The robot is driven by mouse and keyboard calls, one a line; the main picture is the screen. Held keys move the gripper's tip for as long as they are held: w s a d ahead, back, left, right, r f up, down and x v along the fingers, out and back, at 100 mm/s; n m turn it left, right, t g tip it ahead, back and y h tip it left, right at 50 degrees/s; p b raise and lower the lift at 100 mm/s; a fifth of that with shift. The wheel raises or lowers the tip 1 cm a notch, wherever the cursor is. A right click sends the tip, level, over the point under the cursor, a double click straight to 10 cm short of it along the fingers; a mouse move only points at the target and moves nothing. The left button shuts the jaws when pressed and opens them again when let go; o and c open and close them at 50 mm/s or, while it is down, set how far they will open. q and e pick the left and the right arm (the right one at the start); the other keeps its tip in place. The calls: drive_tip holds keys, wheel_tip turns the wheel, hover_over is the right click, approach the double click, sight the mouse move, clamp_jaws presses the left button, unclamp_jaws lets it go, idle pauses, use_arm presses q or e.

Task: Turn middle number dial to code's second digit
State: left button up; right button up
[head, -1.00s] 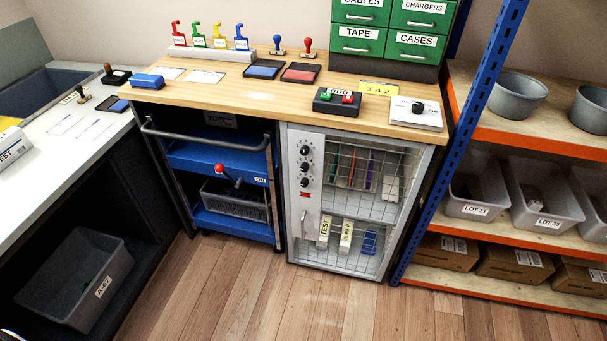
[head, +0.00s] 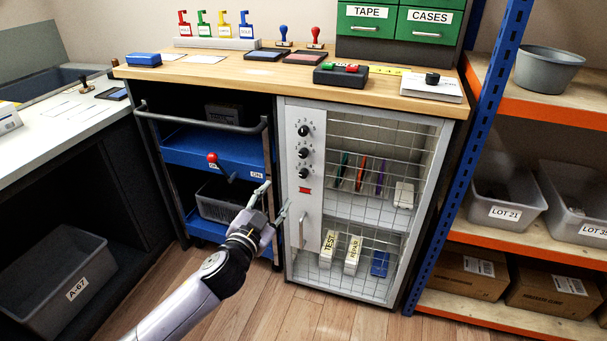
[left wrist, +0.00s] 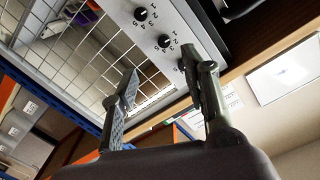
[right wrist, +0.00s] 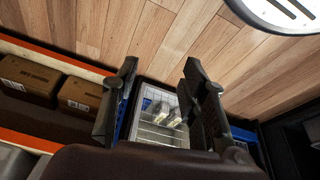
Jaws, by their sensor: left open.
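The middle number dial (head: 304,153) is a black knob on the grey cabinet's left panel, between the top dial (head: 304,130) and bottom dial (head: 303,173). The middle dial also shows in the left wrist view (left wrist: 165,41); one neighbouring dial there is partly hidden by a finger. I cannot read the dial settings. My left gripper (head: 273,200) is open and empty, in front of the cabinet, below and left of the dials. My right gripper (right wrist: 161,64) is open and empty in its wrist view. The yellow code card (head: 388,70) on the counter is now unreadable; earlier it read 342.
A red light (head: 304,190) and a door handle (head: 302,230) sit below the dials. A blue cart (head: 205,150) with a red-knobbed lever (head: 213,158) stands to the left. A blue rack post (head: 460,150) stands right. The floor in front is clear.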

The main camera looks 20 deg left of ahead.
use_arm(q)
drive_tip(key=r, duration=0.1)
approach(303, 155)
drive_tip(key=w+b, duration=0.1)
drive_tip(key=w, duration=0.2)
drive_tip(key=w+b, duration=0.1)
drive_tip(key=w, duration=0.3)
drive_tip(key=shift+w+d+f+b, duration=0.15)
drive_tip(key=shift+w+f+b, duration=0.05)
drive_tip(key=shift+w+b, duration=0.15)
drive_tip(key=shift+w, duration=0.4)
use_arm(e)
drive_tip(key=w+a+r+t, duration=0.1)
drive_tip(key=w+r+t, duration=0.1)
drive_tip(key=w, duration=0.3)
drive_tip(key=w+a+r+t+y, duration=0.1)
drive_tip(key=w+a+r+t, duration=0.1)
drive_tip(key=w+t, duration=0.2)
drive_tip(key=shift+w+r, duration=0.25)
drive_tip(key=shift+w, duration=0.25)
use_arm(q)
drive_tip(key=shift+c, duration=0.3)
clamp_jaws()
